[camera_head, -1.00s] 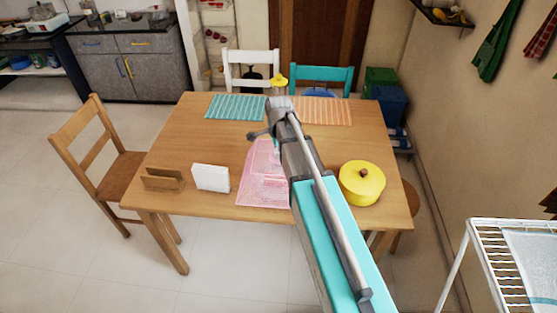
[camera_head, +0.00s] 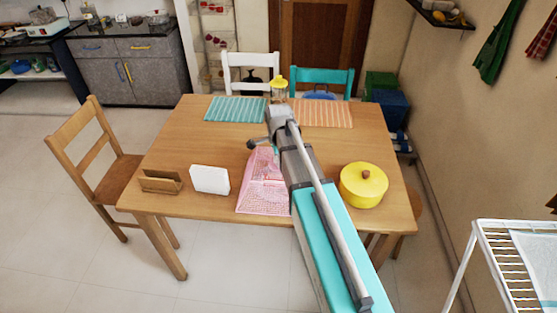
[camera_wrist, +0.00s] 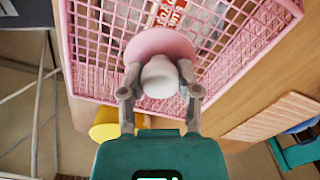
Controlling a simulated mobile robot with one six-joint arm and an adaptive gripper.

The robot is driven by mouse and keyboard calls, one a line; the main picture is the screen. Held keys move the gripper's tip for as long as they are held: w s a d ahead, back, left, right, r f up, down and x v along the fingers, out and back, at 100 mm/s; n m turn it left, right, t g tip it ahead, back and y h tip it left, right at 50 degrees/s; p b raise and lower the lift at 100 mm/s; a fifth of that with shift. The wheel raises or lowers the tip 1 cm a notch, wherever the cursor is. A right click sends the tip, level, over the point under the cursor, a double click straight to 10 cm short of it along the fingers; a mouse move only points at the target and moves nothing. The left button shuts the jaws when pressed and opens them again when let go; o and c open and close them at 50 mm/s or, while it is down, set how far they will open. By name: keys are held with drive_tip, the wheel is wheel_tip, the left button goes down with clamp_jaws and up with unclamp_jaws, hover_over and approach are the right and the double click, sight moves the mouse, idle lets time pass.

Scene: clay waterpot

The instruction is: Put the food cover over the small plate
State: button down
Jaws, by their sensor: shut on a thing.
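The food cover (camera_head: 262,188) is a pink mesh dome near the front middle of the table, partly hidden behind my arm in the head view. In the wrist view its pink mesh (camera_wrist: 100,45) fills the upper part. My gripper (camera_wrist: 160,78) is shut on the cover's pale knob, which has a pink round base (camera_wrist: 160,42). I cannot tell whether the cover touches the table. I cannot make out the small plate. A white item with red lettering (camera_wrist: 172,14) shows through the mesh.
A yellow lidded pot (camera_head: 363,186) stands right of my arm. A white block (camera_head: 210,180) and a wooden holder (camera_head: 160,182) stand left. Teal (camera_head: 236,109) and orange (camera_head: 325,113) mats lie at the back, with a yellow-topped jar (camera_head: 279,88) between them. The table's left middle is clear.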

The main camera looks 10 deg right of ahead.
drive_tip(key=shift+c, duration=1.6)
unclamp_jaws()
wheel_tip(320, 180, up, 12)
drive_tip(key=p, duration=1.2)
drive_tip(key=shift+r+p, duration=0.25)
drive_tip(key=shift+p, duration=0.15)
drive_tip(key=s+n, duration=1.6)
drive_tip(key=shift+n, duration=0.4)
